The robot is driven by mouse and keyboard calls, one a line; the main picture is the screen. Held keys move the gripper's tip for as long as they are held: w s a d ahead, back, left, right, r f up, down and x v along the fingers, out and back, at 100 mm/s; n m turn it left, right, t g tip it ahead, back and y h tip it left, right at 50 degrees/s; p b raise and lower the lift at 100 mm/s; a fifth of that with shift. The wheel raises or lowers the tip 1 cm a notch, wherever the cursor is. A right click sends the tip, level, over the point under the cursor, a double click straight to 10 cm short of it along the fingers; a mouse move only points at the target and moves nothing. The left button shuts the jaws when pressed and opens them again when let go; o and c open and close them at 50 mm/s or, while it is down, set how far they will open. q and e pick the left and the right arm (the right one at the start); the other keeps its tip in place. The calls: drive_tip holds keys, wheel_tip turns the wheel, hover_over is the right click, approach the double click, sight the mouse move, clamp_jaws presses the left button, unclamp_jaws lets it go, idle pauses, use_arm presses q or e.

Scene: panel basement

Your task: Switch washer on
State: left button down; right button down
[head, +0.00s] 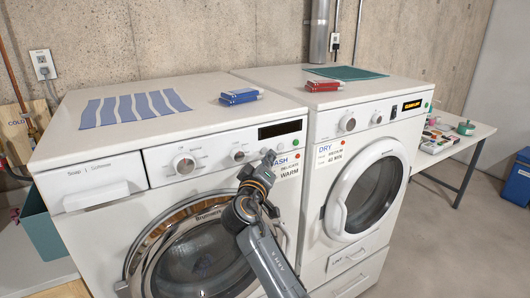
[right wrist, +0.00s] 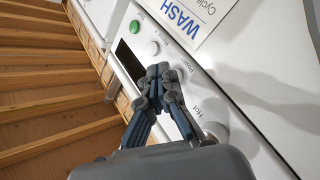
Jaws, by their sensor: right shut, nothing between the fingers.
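The white washer (head: 215,165) stands on the left with its round door shut. Its panel has a dial (head: 184,164), a smaller knob (head: 238,155), a dark, blank display (head: 280,129) and a green button (head: 298,140). The green button (right wrist: 135,26) and a pale round button (right wrist: 152,47) show in the right wrist view. My right gripper (head: 270,156) is shut and empty in front of the panel, below the display. In the right wrist view its closed fingertips (right wrist: 158,70) are close to the panel near the printed labels; contact cannot be told. My left gripper is not in view.
A dryer (head: 385,155) with a lit display (head: 412,105) stands to the right. Blue boxes (head: 240,96) and a blue striped cloth (head: 130,107) lie on the washer. A side table (head: 450,150) and blue bin (head: 518,180) stand farther right.

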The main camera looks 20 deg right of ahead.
idle(0.4)
drive_tip(key=shift+w+a+b, duration=0.15)
drive_tip(key=shift+w+b, duration=0.35)
drive_tip(key=shift+w, duration=0.1)
idle(0.3)
drive_tip(key=shift+s, duration=0.65)
drive_tip(key=s+d+p, duration=0.1)
drive_tip(key=s+p, duration=0.1)
drive_tip(key=s, duration=0.3)
drive_tip(key=shift+s+d, duration=0.3)
drive_tip(key=shift+s, duration=0.1)
